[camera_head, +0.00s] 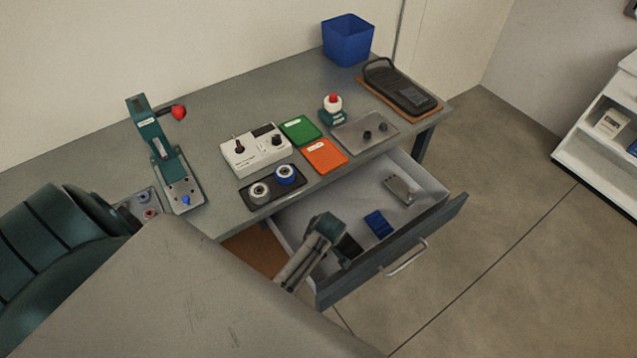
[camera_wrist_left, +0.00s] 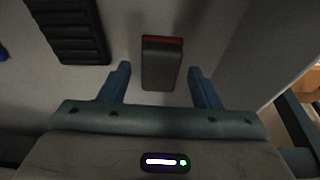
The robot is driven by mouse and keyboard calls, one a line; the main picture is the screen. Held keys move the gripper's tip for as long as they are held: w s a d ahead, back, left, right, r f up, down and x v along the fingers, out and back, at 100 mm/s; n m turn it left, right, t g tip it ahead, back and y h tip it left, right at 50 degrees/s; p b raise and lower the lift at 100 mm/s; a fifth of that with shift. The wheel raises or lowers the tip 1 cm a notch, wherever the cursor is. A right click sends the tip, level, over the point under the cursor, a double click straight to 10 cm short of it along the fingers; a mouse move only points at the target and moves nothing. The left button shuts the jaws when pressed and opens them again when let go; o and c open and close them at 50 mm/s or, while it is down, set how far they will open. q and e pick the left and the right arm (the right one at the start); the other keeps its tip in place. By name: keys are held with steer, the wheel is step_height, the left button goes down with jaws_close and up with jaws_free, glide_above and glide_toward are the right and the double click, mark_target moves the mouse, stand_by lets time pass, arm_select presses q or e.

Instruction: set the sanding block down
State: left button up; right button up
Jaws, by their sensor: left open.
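A sanding block (camera_wrist_left: 161,68), dark grey with a red strip along its far end, rests on a light surface in the left wrist view. My left gripper (camera_wrist_left: 159,75) is open, with one blue finger on each side of the block and a visible gap to each. In the head view my left gripper (camera_head: 331,235) is low inside the open drawer (camera_head: 345,195). The sanding block cannot be made out clearly there, as the gripper hides that part of the drawer. My right gripper is not in view.
A dark ribbed piece (camera_wrist_left: 70,30) lies left of the block. The drawer also holds a blue piece (camera_head: 378,223) and a grey metal part (camera_head: 400,190). The drawer front (camera_head: 430,245) and side walls border the gripper. The workbench (camera_head: 250,95) above carries several tools and pads.

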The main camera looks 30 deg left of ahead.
arm_select(q)
steer(key=b+v, duration=0.2)
steer(key=v, duration=1)
steer(key=shift+d, duration=0.1)
stand_by(0.9)
